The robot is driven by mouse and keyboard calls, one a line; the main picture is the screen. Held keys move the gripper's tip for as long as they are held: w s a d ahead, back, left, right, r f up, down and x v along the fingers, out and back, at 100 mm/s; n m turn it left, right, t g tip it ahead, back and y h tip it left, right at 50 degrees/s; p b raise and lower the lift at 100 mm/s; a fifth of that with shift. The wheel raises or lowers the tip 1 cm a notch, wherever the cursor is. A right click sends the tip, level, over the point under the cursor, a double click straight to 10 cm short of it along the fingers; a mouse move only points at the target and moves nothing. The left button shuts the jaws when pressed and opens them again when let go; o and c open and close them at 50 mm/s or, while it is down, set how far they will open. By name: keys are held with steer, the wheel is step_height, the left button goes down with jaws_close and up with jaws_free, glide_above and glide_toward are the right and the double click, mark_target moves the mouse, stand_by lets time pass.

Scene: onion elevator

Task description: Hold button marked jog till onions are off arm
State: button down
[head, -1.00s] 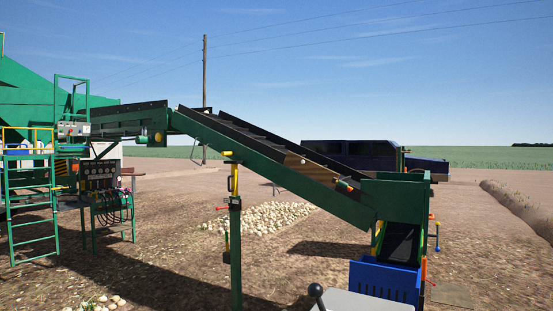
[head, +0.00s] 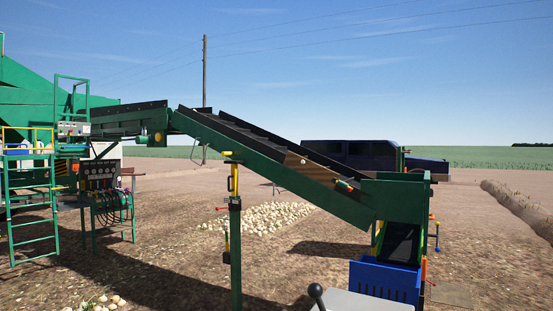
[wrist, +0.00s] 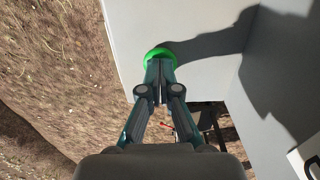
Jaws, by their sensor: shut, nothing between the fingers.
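My gripper (wrist: 159,78) is shut in the wrist view, with its fingertips in front of a round green button (wrist: 157,50) on a pale grey panel (wrist: 205,70). The fingers cover part of the button; I cannot tell whether they touch or press it, and no jog marking is readable. In the head view the green elevator arm (head: 335,197) slopes from upper left down to the right, with a dark belt (head: 245,133). I make out no distinct onions on the belt from here. My gripper does not show in the head view.
A pile of onions (head: 262,217) lies on the ground behind the elevator arm. A blue crate (head: 384,280) stands under its lower right end. A green post (head: 236,262) stands mid-view. A dark vehicle (head: 350,152) is behind. A control box with hoses (head: 98,176) is at left.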

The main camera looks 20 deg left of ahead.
steer(key=shift+r+p, duration=2.25)
steer(key=shift+r, duration=1.25)
